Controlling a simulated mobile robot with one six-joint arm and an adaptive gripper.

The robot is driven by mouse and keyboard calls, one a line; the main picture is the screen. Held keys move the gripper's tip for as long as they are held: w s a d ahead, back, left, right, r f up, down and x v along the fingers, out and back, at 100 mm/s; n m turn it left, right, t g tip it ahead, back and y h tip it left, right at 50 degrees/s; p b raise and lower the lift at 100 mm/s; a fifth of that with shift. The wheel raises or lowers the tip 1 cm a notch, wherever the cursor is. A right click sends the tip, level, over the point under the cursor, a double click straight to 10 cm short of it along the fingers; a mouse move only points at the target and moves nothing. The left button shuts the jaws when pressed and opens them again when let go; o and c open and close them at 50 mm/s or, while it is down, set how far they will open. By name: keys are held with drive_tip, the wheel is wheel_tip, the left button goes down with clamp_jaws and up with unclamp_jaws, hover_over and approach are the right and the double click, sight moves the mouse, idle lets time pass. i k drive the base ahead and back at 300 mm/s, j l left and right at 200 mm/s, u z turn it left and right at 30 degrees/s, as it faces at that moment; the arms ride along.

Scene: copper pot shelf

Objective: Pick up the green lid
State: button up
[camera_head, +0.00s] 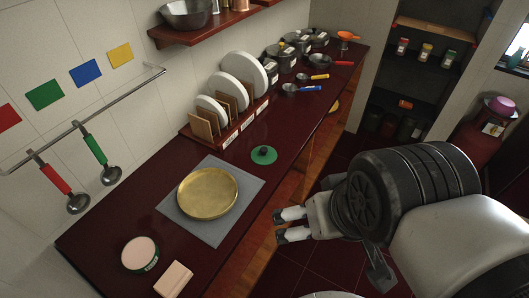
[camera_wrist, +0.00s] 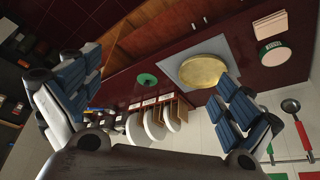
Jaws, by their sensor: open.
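The green lid (camera_head: 264,155) is a small round disc with a dark knob. My gripper (camera_head: 277,226) is open and empty, off the counter's front edge, to the right of the mat and below the lid in the head view. Its two fingers stand wide apart in the wrist view (camera_wrist: 165,95). Nothing hides the lid.
A brass pan (camera_head: 207,192) sits on the grey mat (camera_head: 219,232) near the lid. A rack (camera_head: 206,134) of plates and boards stands behind it. Pots (camera_head: 281,56) and ladles are farther along. A pink-topped tin (camera_head: 140,253) is at the near end. Ladles hang from a wall rail (camera_head: 100,110).

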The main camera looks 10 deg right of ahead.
sight(263, 154)
drive_tip(key=l+u, duration=0.1)
drive_tip(key=u, duration=1.55)
drive_tip(key=i+l, duration=0.15)
drive_tip(key=l, duration=0.25)
drive_tip(key=i+l+z, duration=0.1)
drive_tip(key=l, duration=0.25)
drive_tip(key=i+l, duration=0.25)
drive_tip(key=l, duration=0.15)
drive_tip(key=i+l+z, duration=0.1)
drive_tip(key=l, duration=0.25)
drive_tip(key=i, duration=0.05)
